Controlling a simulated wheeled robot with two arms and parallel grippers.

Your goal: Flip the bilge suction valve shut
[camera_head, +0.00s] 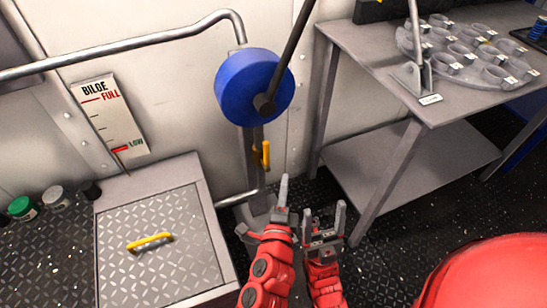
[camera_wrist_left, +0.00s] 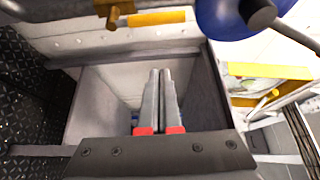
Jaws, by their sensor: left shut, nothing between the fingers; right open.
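The bilge suction valve has a yellow lever (camera_head: 266,153) beside the vertical pipe below the blue pump wheel. In the head view the lever stands roughly upright, along the pipe. The left wrist view shows the yellow lever (camera_wrist_left: 158,18) at the top, with a brass-coloured fitting (camera_wrist_left: 110,10) left of it. My left gripper (camera_head: 283,188) is shut and empty, just below and right of the lever in the head view, apart from it. Its closed fingers also show in the left wrist view (camera_wrist_left: 161,75). My right gripper (camera_head: 326,222) is open and empty, further right and lower.
The blue wheel (camera_head: 238,88) and a dark bar (camera_head: 291,45) hang above the valve. A hatch box (camera_head: 165,225) with a yellow handle stands left. A grey table (camera_head: 365,45) carrying a round tray of cups (camera_head: 415,42) stands right. A grey open-topped container (camera_wrist_left: 95,90) lies under my left fingers.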

